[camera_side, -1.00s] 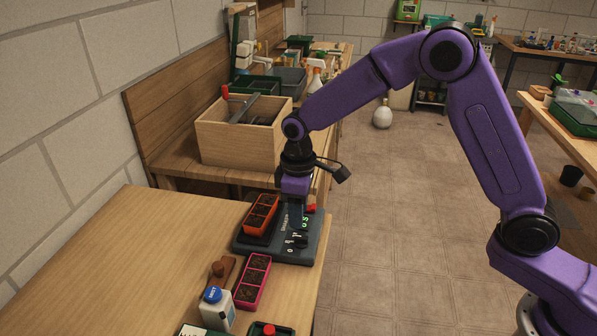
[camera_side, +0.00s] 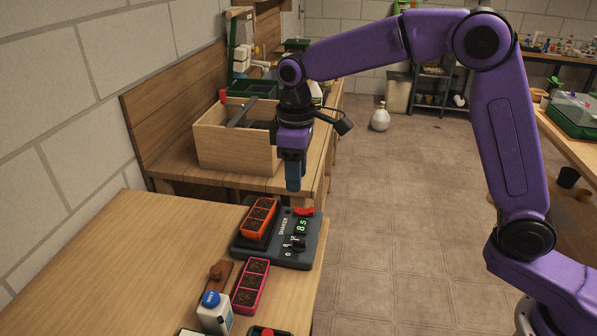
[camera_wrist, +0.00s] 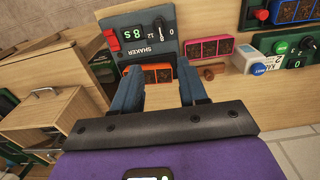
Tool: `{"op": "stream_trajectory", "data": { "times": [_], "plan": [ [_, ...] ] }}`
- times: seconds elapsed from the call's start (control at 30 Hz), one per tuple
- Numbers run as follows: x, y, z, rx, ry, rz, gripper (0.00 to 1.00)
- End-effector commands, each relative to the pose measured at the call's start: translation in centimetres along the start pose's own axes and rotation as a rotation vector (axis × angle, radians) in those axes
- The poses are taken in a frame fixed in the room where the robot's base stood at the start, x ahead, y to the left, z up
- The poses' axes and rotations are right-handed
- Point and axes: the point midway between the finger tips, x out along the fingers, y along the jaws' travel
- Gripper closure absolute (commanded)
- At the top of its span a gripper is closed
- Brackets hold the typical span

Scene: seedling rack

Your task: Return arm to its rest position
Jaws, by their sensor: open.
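My gripper (camera_side: 293,172) hangs pointing down above the far side of the shaker, clear of it and holding nothing. In the wrist view its two blue fingers (camera_wrist: 160,92) are apart with bare wood between them.
A wooden crate (camera_side: 235,148) stands behind my gripper. The bench's left part is clear.

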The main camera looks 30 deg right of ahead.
Motion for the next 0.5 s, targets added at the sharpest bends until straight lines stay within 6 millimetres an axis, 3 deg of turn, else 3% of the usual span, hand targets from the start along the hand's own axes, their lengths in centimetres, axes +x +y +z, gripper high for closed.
{"op": "stream_trajectory", "data": {
  "times": [0.27,0.5],
  "plan": [
    [-0.1,-0.3,0.5,-0.007,0.002,0.0,0.57],
    [-0.6,-2.8,4.4,-0.057,0.007,0.001,0.57]
  ]
}}
